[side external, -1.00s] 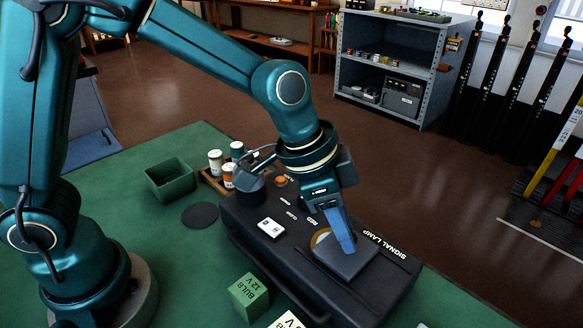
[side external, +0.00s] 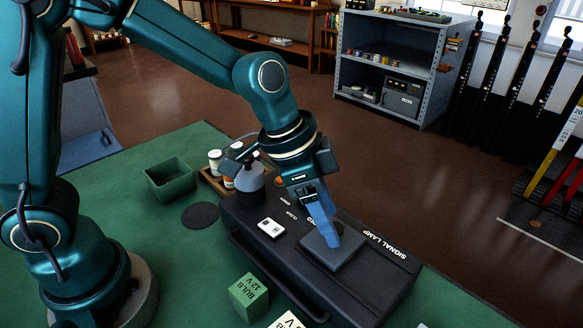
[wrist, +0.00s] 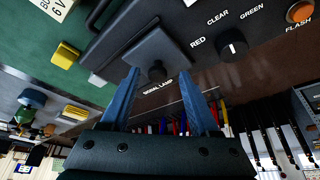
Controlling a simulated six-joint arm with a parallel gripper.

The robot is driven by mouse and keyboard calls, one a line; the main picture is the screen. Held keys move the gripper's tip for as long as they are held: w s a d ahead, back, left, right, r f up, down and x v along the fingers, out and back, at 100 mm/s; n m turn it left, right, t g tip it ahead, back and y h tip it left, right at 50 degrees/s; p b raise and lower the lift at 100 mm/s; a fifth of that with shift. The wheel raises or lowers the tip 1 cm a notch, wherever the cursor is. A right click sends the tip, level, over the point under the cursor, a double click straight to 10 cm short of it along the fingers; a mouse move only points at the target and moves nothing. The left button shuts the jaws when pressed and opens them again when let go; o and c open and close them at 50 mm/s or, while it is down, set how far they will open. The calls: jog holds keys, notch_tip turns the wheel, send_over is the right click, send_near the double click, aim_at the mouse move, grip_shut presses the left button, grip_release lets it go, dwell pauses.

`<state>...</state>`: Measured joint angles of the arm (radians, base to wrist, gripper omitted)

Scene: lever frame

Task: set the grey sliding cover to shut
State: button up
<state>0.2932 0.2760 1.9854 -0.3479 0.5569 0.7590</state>
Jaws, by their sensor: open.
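The grey sliding cover (side external: 341,257) is a flat square plate on top of the black signal lamp box (side external: 262,262). It also shows in the wrist view (wrist: 150,46), with a dark round knob (wrist: 157,72) on it. No amber lens shows beside the cover in either view now. My gripper (side external: 330,240) is over the cover with its blue fingers pointing down. In the wrist view my gripper (wrist: 160,76) is open, with one finger on each side of the knob and gaps visible between them. The fingers hide the knob in the side view.
On the box are a selector knob (wrist: 232,43), an orange flash button (wrist: 299,12) and a white switch plate (side external: 271,227). A green bin (side external: 171,180), a dark disc (side external: 200,215) and a green bulb box (side external: 249,296) stand on the green mat around it.

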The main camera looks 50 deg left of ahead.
aim_at(312, 236)
jog(key=v, duration=0.5)
jog(key=shift+w, duration=0.1)
jog(key=s+a+r+n+t, duration=0.2)
jog(key=s+a+r+t, duration=0.1)
jog(key=a+r, duration=0.25)
jog(key=s+a+f+n+y, duration=0.3)
jog(key=s+a+n, duration=0.3)
jog(key=s, duration=0.3)
jog(key=shift+s+f+n+g, duration=0.2)
jog(key=shift+f+n+g, duration=0.1)
jog(key=shift+f+n, duration=0.2)
dwell(0.7)
